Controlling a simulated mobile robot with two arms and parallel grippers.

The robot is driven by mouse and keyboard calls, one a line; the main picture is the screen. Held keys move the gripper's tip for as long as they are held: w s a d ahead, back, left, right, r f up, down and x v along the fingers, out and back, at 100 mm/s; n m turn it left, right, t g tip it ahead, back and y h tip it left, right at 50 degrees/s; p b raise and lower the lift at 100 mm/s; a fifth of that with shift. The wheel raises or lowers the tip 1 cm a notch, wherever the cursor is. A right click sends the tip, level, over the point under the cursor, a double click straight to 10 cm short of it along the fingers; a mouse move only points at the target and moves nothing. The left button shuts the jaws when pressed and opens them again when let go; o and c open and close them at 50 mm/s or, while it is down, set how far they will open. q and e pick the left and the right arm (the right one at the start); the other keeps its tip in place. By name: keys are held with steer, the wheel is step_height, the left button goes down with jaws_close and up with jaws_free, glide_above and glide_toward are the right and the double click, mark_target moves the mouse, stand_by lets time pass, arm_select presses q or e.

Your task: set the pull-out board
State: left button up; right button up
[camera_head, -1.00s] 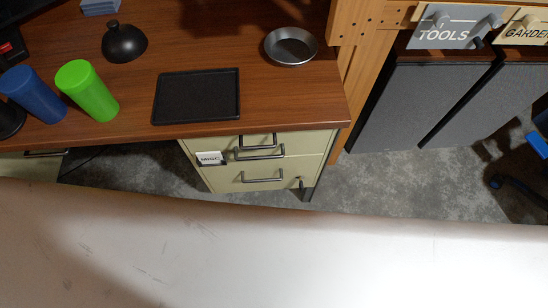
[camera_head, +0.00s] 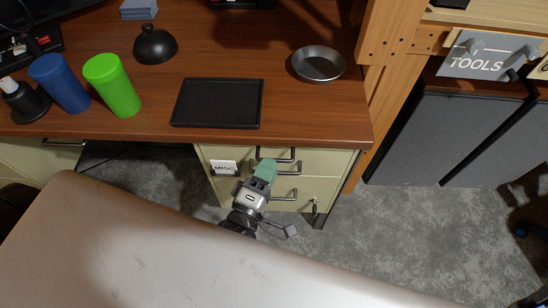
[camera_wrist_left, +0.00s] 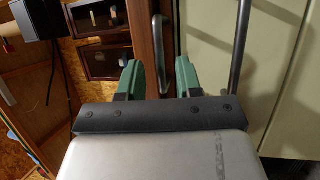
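The cream drawer cabinet (camera_head: 232,190) stands under the desk, with a MISC label and several dark bar handles. A second handle (camera_wrist_left: 240,45) is to the right. My right gripper is not in view.
The brown desktop (camera_head: 210,55) holds a black tray (camera_head: 217,103), a metal bowl (camera_head: 318,64), a green cup (camera_head: 112,86) and a blue cup (camera_head: 60,84). A wooden post (camera_head: 385,70) stands right of the cabinet. Grey floor (camera_head: 420,230) is free at right.

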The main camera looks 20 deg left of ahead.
arm_select(q)
steer(key=shift+x, duration=1.5)
steer(key=shift+c, duration=0.3)
jaws_close()
